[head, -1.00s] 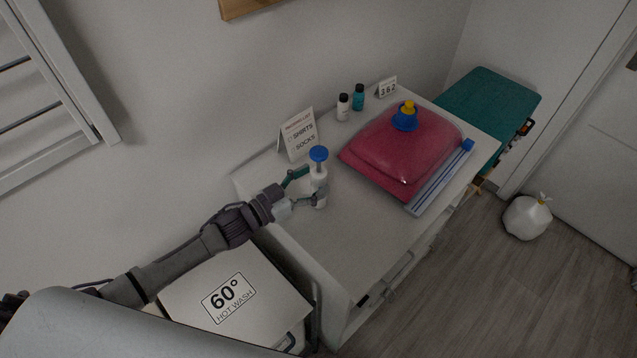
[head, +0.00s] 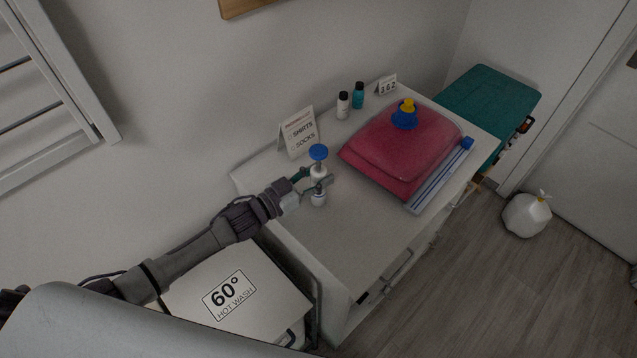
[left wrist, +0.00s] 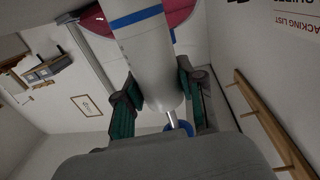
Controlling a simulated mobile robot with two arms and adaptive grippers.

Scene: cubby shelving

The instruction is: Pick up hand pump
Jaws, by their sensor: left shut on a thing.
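The hand pump (head: 318,198) is a slim white cylinder with a blue top handle. It stands upright over the near left part of the white cabinet top; I cannot tell whether its base touches the surface. My left gripper (head: 316,182) reaches in from the left and is shut around the pump's upper body, below the handle. In the left wrist view the white pump body (left wrist: 148,50), with a blue stripe, lies between the two fingers (left wrist: 155,95). The fingers hide part of the pump. My right gripper is not in view.
A packing-list sign (head: 299,132), two small bottles (head: 343,105) and a number card (head: 387,85) stand along the back. The front part is clear.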

